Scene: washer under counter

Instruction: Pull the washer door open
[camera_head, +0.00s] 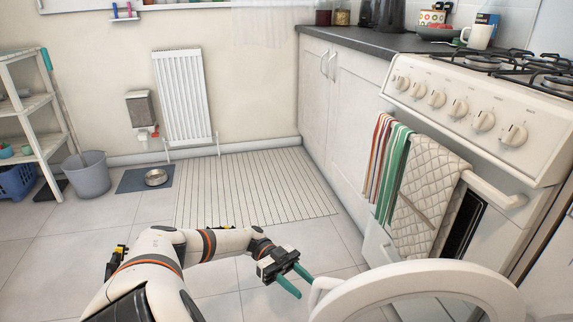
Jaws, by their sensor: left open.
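The washer door (425,277) is a round white ring at the bottom right, cut off by the picture's lower edge. It stands out from the white washer front (552,262) at the right edge, so it is at least partly open. A white handle (320,288) shows at the door's left rim. My left gripper (299,283) is just left of this handle, its green fingers apart, empty and pointing toward it. A small gap appears between fingers and handle; contact is not clear. My right gripper is not in view.
A stove (480,115) with towels (420,200) on its rail stands behind the door. A grey bin (88,174), a shelf (30,110) and a pet bowl (156,178) are at the left. The striped mat (250,185) and tiled floor ahead are clear.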

